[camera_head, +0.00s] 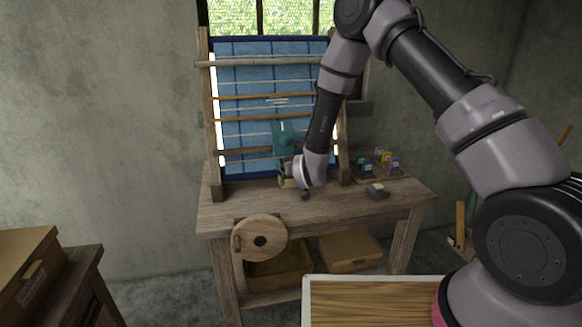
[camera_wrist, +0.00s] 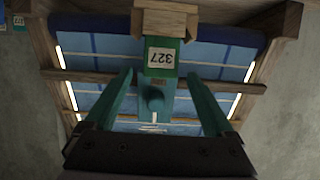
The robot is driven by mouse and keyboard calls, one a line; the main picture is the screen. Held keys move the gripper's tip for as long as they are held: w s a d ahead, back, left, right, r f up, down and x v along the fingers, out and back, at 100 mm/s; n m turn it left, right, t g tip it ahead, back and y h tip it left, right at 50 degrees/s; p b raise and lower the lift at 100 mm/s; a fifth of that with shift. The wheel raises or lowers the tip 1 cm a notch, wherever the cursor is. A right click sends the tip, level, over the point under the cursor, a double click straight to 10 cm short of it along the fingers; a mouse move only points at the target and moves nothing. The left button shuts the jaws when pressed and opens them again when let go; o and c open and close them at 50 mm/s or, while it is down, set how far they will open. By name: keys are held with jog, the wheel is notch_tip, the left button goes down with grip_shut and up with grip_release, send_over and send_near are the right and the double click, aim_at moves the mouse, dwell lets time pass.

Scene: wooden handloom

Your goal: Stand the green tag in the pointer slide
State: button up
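The green tag (camera_wrist: 160,75) is teal, with a white label reading 327 that appears upside down in the wrist view, and a round knob. Its label end meets a light wooden block (camera_wrist: 166,20), which looks like the pointer slide; I cannot tell whether the tag is seated in it. In the head view the teal panel (camera_head: 283,135) shows upright before the loom's blue cloth. My gripper (camera_wrist: 158,105) is open, one teal finger on each side of the tag with visible gaps. In the head view my wrist hides most of my gripper (camera_head: 288,172) and the block.
The wooden loom frame (camera_head: 208,130) stands on the workbench (camera_head: 330,210). Several small coloured items (camera_head: 385,160) stand at the bench's right, with a small grey block (camera_head: 377,190) in front. A round wooden wheel (camera_head: 260,240) is on the bench's front. The bench's front middle is clear.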

jog(key=v, duration=1)
jog(key=shift+s+r, duration=0.25)
jog(key=shift+s, duration=0.1)
jog(key=s+d+r+m+g+h, duration=0.1)
jog(key=d+r+m, duration=0.1)
jog(key=d+r, duration=0.7)
jog(key=s+d+r+m+g, duration=0.15)
jog(key=d+r, duration=0.45)
jog(key=r, duration=0.6)
jog(key=s+d+r+m+g, duration=0.1)
jog(key=s+d+r, duration=0.2)
jog(key=s, duration=0.4)
jog(key=s+d+r+m+g, duration=0.1)
jog(key=s+d+r, duration=0.2)
jog(key=s, duration=0.4)
jog(key=s+d+r+m+g+h, duration=0.1)
jog(key=s+d+r+m, duration=0.1)
jog(key=s+d, duration=0.3)
jog(key=s+r, duration=0.1)
jog(key=s, duration=0.2)
jog(key=shift+d+r, duration=0.2)
jog(key=shift+r, duration=0.2)
jog(key=shift+s, duration=0.1)
